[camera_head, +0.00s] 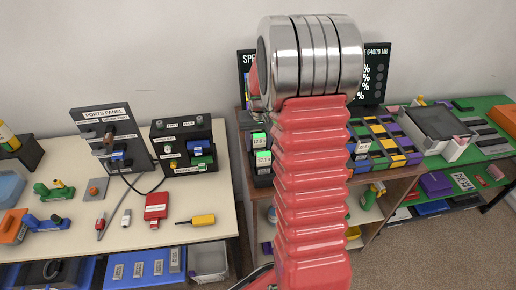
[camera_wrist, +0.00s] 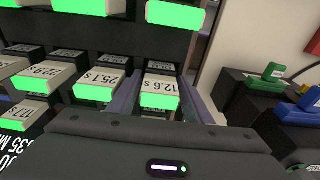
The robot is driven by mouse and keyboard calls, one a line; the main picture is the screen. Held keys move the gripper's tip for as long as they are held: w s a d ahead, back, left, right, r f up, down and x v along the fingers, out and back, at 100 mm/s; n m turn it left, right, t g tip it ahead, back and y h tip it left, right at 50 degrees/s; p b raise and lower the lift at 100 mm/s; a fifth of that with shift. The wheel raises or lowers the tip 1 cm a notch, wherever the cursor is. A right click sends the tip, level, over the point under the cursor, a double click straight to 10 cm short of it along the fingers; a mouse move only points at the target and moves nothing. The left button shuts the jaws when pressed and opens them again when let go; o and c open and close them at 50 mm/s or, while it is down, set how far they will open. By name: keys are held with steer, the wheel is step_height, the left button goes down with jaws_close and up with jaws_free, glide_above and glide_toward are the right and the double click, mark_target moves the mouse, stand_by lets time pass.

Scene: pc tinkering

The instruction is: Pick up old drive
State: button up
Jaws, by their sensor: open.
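In the wrist view, several white drives with bright green ends stand in rows in a dark rack. The drive labelled 12.6 s (camera_wrist: 160,91) lies between the two fingers of my gripper (camera_wrist: 161,80). My gripper is open, with one finger on each side of this drive; I cannot tell whether they touch it. The drive labelled 25.1 s (camera_wrist: 97,84) sits just left of the left finger. In the head view my red arm hides the gripper and much of the rack; two green-fronted drives (camera_head: 262,158) show beside it.
Dark blocks with a green plug (camera_wrist: 273,72) and a blue plug (camera_wrist: 300,112) stand right of the rack in the wrist view. In the head view, a ports panel (camera_head: 112,150) stands on the left table, and a green mat (camera_head: 436,161) lies at right.

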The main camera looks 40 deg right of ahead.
steer(key=shift+c, duration=0.2)
steer(key=c, duration=0.9)
